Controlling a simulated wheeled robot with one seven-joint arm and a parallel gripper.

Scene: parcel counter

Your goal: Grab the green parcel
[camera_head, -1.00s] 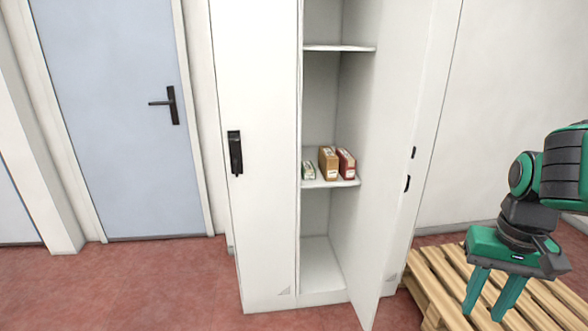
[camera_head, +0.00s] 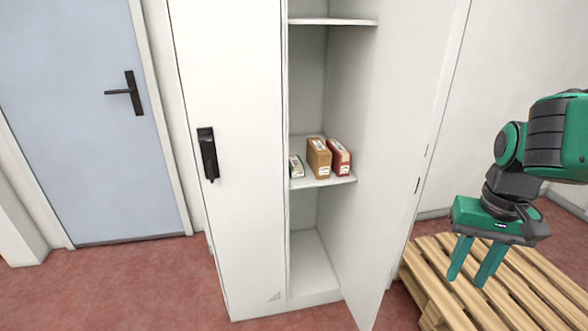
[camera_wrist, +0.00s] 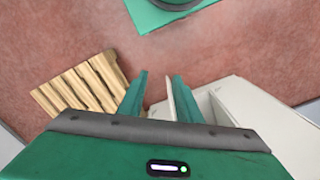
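The green parcel (camera_head: 296,167) is a small, low box at the left of the cabinet's middle shelf in the head view. Its front looks pale, with a little green, and the cabinet's left front partly hides it. My gripper (camera_head: 467,281) hangs fingers down at the right, outside the cabinet and well apart from the parcel. In the wrist view its two green fingers (camera_wrist: 161,78) are apart, with nothing between them. The parcel does not show in the wrist view.
A brown parcel (camera_head: 319,158) and a red parcel (camera_head: 339,158) stand right of the green one on the shelf (camera_head: 325,181). The open cabinet door (camera_head: 398,170) stands between shelf and gripper. A wooden pallet (camera_head: 425,290) lies below my gripper. Red floor (camera_head: 130,285) is clear at left.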

